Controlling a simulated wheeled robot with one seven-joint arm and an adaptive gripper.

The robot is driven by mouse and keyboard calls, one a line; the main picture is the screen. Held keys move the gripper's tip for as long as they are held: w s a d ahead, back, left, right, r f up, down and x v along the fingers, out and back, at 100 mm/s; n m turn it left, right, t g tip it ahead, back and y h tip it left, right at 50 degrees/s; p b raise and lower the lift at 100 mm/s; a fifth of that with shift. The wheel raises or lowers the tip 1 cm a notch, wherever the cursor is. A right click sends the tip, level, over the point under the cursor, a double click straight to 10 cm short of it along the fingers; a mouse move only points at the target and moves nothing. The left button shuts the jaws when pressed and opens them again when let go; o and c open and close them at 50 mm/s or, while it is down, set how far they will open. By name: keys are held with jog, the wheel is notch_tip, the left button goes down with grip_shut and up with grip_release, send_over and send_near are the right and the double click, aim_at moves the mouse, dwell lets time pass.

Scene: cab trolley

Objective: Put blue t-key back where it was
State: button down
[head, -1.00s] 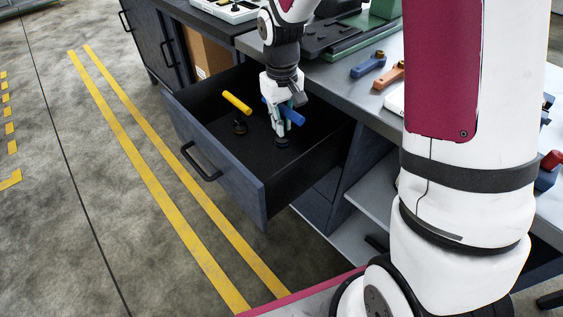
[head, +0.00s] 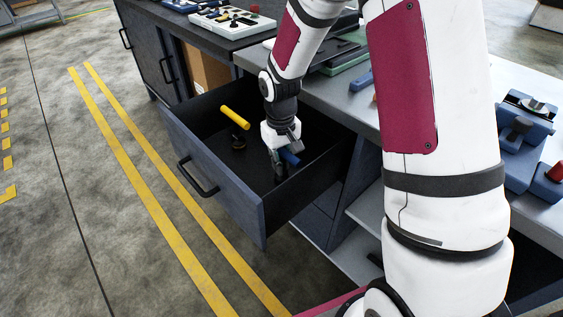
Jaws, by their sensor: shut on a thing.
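The blue t-key (head: 290,157) is inside the open drawer (head: 225,175), toward its right side. Its blue bar shows beside my gripper's fingers; its lower part is hidden. My gripper (head: 279,172) points down into the drawer and is shut on the blue t-key. The dark round piece seen earlier under the key is hidden now. I cannot tell whether the key touches it or the drawer floor.
A yellow t-key (head: 235,117) stands on a dark round base (head: 238,142) to the left in the same drawer. The drawer walls surround my gripper closely. The worktop (head: 340,95) edge is behind the drawer, with a blue piece (head: 362,81) on it.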

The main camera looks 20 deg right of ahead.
jog(key=shift+f, duration=0.15)
jog(key=c, duration=1.7)
grip_release()
jog(key=shift+o, duration=0.2)
